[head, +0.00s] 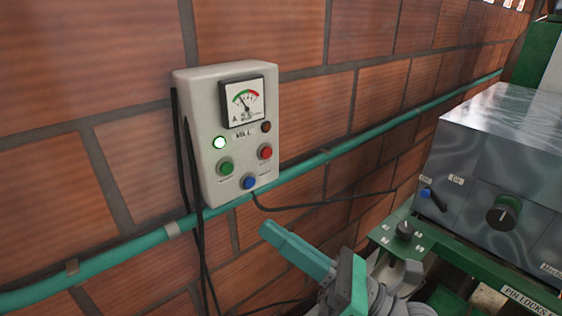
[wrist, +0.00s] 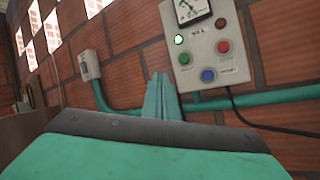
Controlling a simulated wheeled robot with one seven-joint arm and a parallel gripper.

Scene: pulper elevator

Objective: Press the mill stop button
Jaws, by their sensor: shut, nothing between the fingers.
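A pale grey control box (head: 208,100) is fixed to the brick wall, with a label that seems to read MILL. Its red button (head: 265,152) is at the right, the green button (head: 227,168) at the lower left and the blue button (head: 249,182) at the bottom. The red button also shows in the wrist view (wrist: 223,46). My gripper (head: 268,231) has teal fingers, shut and empty, below the box in the head view and apart from the buttons. In the wrist view the fingertips (wrist: 160,80) point toward the wall, left of the box.
A lit lamp (head: 219,142), a dark lamp (head: 266,127) and a gauge (head: 243,101) are on the box. A teal pipe (head: 340,152) and black cables run along the wall. A metal machine (head: 490,150) with a dark knob (head: 502,212) stands at the right.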

